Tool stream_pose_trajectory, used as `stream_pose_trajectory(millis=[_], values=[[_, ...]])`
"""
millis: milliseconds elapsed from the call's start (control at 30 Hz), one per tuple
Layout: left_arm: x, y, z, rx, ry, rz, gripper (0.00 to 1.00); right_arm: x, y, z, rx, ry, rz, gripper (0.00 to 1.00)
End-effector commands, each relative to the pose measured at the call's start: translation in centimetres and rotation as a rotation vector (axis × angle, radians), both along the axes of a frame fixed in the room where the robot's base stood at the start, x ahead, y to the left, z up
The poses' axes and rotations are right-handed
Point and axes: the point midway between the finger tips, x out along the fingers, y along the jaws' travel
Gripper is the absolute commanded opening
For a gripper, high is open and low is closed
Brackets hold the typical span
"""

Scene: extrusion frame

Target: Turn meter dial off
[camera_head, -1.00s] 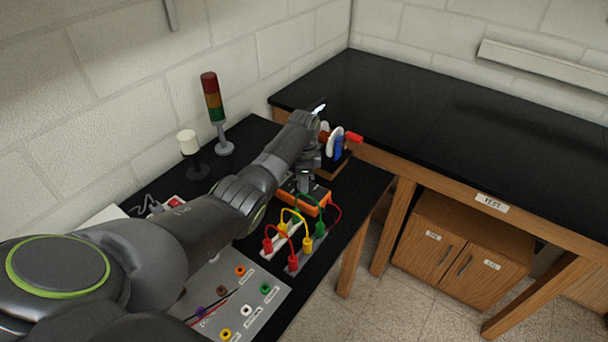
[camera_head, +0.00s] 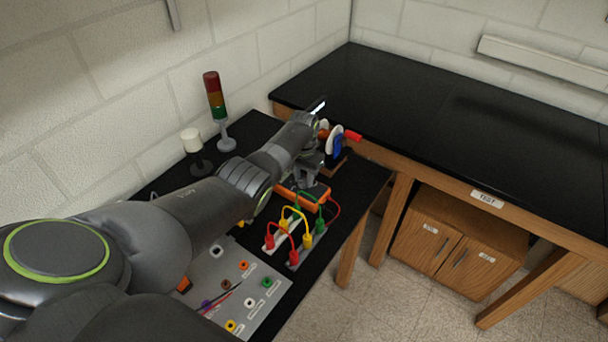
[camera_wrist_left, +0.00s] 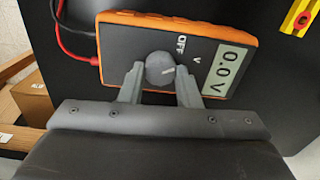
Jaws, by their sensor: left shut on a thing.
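The orange-cased meter (camera_wrist_left: 205,27) lies on the black bench and fills much of the left wrist view. Its display (camera_wrist_left: 228,70) reads 0.0 V. The grey round dial (camera_wrist_left: 160,70) has a light pointer mark that points toward the display side, near the "V" label and away from the "OFF" label. My left gripper (camera_wrist_left: 160,82) has its two fingers shut on the dial from both sides. In the head view my left gripper (camera_head: 306,180) is over the meter (camera_head: 318,193), which is mostly hidden by my arm. My right gripper is not in view.
Red, yellow and green plugs with leads (camera_head: 295,235) stand close beside the meter. A socket panel (camera_head: 262,312), a signal tower (camera_head: 216,108) and a white-topped knob (camera_head: 191,140) are nearby. The bench on the right (camera_head: 420,110) is clear.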

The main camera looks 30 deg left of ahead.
Motion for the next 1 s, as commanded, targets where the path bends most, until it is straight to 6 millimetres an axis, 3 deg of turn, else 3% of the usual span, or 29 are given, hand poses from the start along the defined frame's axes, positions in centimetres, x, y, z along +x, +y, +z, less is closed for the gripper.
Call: stream_pose_trajectory(millis=[500, 1000], values=[[0.0, 0.1, 0.1, 0.000, -0.001, 0.417, 0.07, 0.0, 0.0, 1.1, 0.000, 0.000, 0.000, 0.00], [0.0, 0.1, 0.1, -0.001, -0.001, 0.554, 0.07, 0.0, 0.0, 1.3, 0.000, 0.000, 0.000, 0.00]])
